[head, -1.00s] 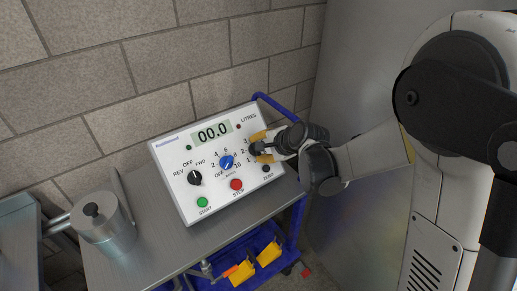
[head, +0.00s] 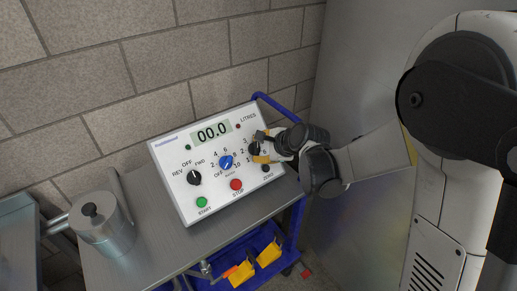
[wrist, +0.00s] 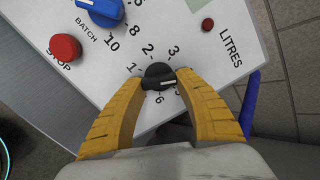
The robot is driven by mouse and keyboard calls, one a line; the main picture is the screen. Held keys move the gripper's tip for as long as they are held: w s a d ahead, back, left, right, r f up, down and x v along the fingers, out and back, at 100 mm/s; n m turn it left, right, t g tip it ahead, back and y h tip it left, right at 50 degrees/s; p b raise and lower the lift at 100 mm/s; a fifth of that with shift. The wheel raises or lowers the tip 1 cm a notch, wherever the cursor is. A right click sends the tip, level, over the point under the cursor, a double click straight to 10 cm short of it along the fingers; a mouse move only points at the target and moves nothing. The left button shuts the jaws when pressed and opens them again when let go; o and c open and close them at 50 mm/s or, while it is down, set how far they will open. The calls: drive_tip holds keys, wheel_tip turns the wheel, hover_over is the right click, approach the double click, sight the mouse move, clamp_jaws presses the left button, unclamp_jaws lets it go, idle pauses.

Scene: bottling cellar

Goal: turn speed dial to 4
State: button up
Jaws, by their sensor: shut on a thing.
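The speed dial is a small black knob (wrist: 158,75) with a white mark, at the right of the white control panel (head: 185,208). My gripper (wrist: 160,80) is shut on it, one yellow finger on each side. In the wrist view, the white mark lies on the knob's lower right, aimed toward the right fingertip. Numerals 1, 2, 3 and 6 show around the knob. The 4 cannot be seen, apparently behind that fingertip. In the head view, the dial (head: 254,148) is partly covered by my gripper.
A blue batch dial (head: 227,162) sits left of the speed dial, with a red STOP button (head: 236,184) below. A black REV/OFF/FWD switch (head: 194,178) and green START button (head: 202,202) are farther left. A metal canister (head: 105,230) stands on the bench.

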drive_tip(key=o, duration=1.2)
drive_tip(key=v, duration=1.2)
drive_tip(key=shift+w, duration=0.1)
